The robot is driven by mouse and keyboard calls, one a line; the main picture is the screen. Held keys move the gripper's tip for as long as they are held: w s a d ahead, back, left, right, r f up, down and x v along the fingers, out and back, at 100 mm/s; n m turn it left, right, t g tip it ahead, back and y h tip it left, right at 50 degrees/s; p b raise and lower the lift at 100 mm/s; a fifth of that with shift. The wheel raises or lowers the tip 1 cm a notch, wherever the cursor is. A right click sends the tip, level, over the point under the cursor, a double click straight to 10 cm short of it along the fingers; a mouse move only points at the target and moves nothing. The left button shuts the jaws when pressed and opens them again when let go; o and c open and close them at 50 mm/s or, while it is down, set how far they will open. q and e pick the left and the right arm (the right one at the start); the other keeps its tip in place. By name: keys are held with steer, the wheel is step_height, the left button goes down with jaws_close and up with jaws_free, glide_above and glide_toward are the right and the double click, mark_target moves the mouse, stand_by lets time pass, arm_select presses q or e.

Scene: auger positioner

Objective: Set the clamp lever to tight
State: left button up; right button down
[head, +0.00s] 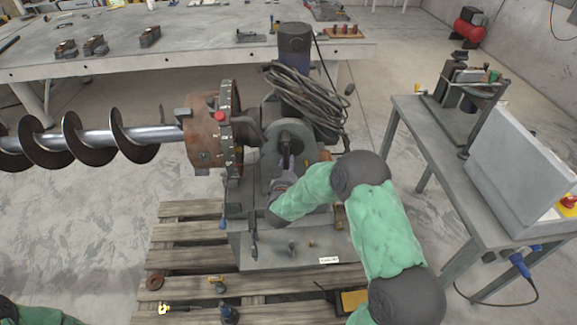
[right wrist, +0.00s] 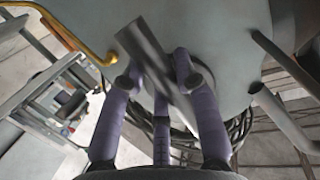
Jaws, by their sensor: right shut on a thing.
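The auger positioner (head: 290,140) stands on a pallet, with a rusty chuck (head: 205,142) on its left side holding a long auger. My right gripper (head: 287,163) is at the front of its grey round housing, and my forearm covers part of that area. In the right wrist view, a flat grey metal bar, which looks like the clamp lever (right wrist: 150,50), runs slantwise between the purple fingers of my right gripper (right wrist: 160,80). The fingers are closed on it. The lever is hard to make out in the head view. My left gripper is out of sight; only a bit of green sleeve shows at bottom left.
A side table (head: 410,112) with a grey control box (head: 525,150) stands at the right. A long workbench (head: 190,62) spans the back. A cable coil (head: 300,95) hangs behind the housing. Small tools lie on the pallet (head: 185,262) in front. Floor at left is clear.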

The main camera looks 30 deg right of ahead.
steer(key=shift+w+a, duration=0.1)
steer(key=c, duration=0.9)
jaws_free()
steer(key=shift+a, duration=0.1)
steer(key=v, duration=1.2)
steer(key=shift+f, duration=0.2)
